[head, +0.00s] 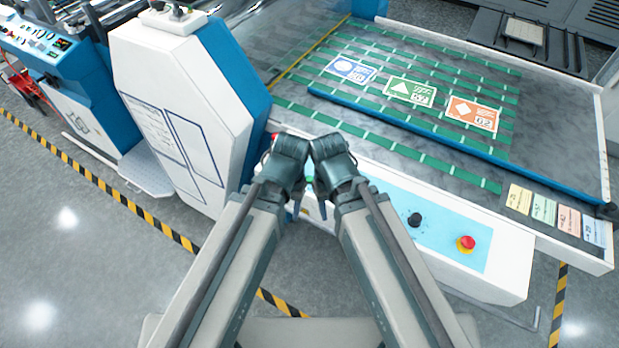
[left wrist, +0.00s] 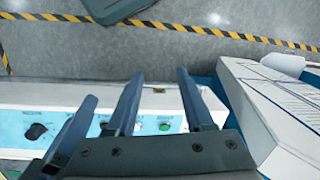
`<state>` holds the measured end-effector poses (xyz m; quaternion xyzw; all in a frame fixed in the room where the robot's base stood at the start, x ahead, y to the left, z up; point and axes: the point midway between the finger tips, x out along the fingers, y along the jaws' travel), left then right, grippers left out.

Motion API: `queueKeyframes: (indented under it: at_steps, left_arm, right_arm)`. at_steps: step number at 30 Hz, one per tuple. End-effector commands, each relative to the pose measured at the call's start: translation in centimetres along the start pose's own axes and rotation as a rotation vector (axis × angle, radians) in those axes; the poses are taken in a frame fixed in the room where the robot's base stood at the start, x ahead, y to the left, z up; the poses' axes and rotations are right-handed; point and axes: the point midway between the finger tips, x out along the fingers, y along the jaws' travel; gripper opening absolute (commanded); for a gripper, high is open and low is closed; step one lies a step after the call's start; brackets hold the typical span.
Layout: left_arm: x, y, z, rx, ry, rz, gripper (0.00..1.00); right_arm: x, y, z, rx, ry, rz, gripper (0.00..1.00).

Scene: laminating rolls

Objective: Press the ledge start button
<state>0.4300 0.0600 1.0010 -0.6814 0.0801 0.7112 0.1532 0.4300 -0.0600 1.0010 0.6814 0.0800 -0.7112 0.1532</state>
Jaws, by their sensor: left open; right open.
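A green button (left wrist: 164,125), which looks like the start button, sits on the light blue panel of the white ledge in the left wrist view. In the head view only a sliver of green (head: 309,181) shows between my grippers. My left gripper (left wrist: 155,78) is open and empty, with the green button seen between its fingers; I cannot tell the gap to it. In the head view my left gripper (head: 297,198) and right gripper (head: 326,196) are close together over the ledge. The right one is open and empty. Their wrists hide much of the panel's left part.
The panel also has a black knob (head: 414,220) and a red emergency button (head: 466,244) to the right. Behind the ledge lies a grey bed (head: 420,155) with printed cards and a blue bar (head: 400,121). A tall white cabinet (head: 165,75) stands close on the left.

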Motion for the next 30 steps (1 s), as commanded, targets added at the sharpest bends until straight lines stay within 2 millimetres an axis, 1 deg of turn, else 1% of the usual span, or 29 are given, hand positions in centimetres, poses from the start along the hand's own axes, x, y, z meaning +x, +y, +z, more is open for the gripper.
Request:
queueKeyframes:
  at_steps: [1, 5, 6, 8, 30]
  left_arm:
    - [0.00, 0.00, 0.00, 0.000, 0.000, 0.000, 0.41]
    - [0.00, 0.00, 0.00, 0.000, 0.000, 0.000, 0.18]
    - [0.00, 0.00, 0.00, 0.000, 0.000, 0.000, 0.11]
    - [0.00, 0.00, 0.00, 0.000, 0.000, 0.000, 0.00]
    - [0.00, 0.00, 0.00, 0.000, 0.000, 0.000, 0.00]
  right_arm:
    - [0.00, 0.00, 0.00, 0.000, 0.000, 0.000, 0.50]
    - [0.00, 0.00, 0.00, 0.000, 0.000, 0.000, 0.50]
    - [0.00, 0.00, 0.00, 0.000, 0.000, 0.000, 0.50]
    - [0.00, 0.00, 0.00, 0.000, 0.000, 0.000, 0.50]
    - [0.00, 0.00, 0.00, 0.000, 0.000, 0.000, 0.50]
